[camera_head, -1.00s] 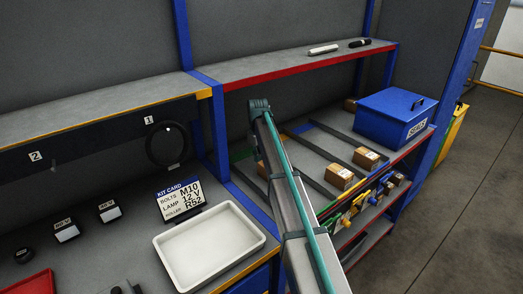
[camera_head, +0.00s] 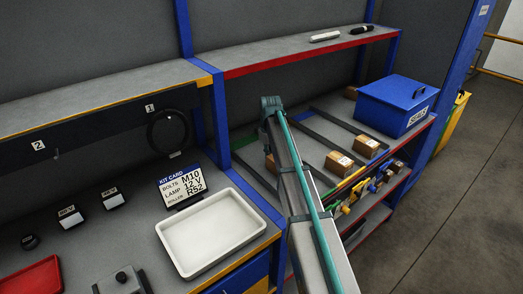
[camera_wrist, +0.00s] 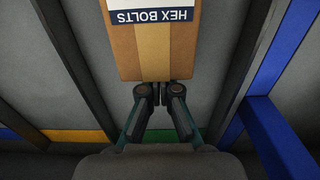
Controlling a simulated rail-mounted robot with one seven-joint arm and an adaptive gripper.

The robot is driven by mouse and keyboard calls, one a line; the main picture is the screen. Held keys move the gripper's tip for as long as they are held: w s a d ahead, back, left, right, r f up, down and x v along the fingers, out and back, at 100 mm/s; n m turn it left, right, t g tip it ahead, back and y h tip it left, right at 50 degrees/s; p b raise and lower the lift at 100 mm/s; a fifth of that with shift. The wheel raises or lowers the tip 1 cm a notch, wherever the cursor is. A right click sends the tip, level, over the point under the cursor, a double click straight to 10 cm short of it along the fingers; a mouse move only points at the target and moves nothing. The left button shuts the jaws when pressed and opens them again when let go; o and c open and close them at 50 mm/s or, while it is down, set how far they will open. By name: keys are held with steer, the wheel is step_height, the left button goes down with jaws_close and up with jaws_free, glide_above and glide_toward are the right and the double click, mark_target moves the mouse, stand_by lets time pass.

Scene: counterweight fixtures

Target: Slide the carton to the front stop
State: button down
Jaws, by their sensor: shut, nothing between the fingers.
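In the wrist view, a brown carton (camera_wrist: 155,58) with a tan tape strip and a "HEX BOLTS" label lies in a lane between dark rails. My gripper (camera_wrist: 160,90) is shut and empty, its fingertips at the carton's near end. They look touching or almost touching; I cannot tell which. In the head view, part of a brown carton (camera_head: 270,164) shows left of my arm, which hides the rest. My gripper is hidden there. The front stop cannot be made out.
Two other cartons (camera_head: 338,162) (camera_head: 367,146) sit in lanes to the right. A blue "SEALS" box (camera_head: 397,104) stands beyond them. A blue post (camera_wrist: 270,140) is close beside the lane in the wrist view. A red-edged shelf (camera_head: 300,54) hangs above.

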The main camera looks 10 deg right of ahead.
steer(key=s+d, duration=0.2)
steer(key=s, duration=0.2)
steer(key=s+d, duration=0.2)
steer(key=s, duration=0.2)
steer(key=s+d, duration=0.2)
steer(key=s, duration=0.3)
steer(key=shift+d, duration=0.3)
steer(key=shift+w, duration=0.1)
steer(key=shift+w, duration=0.1)
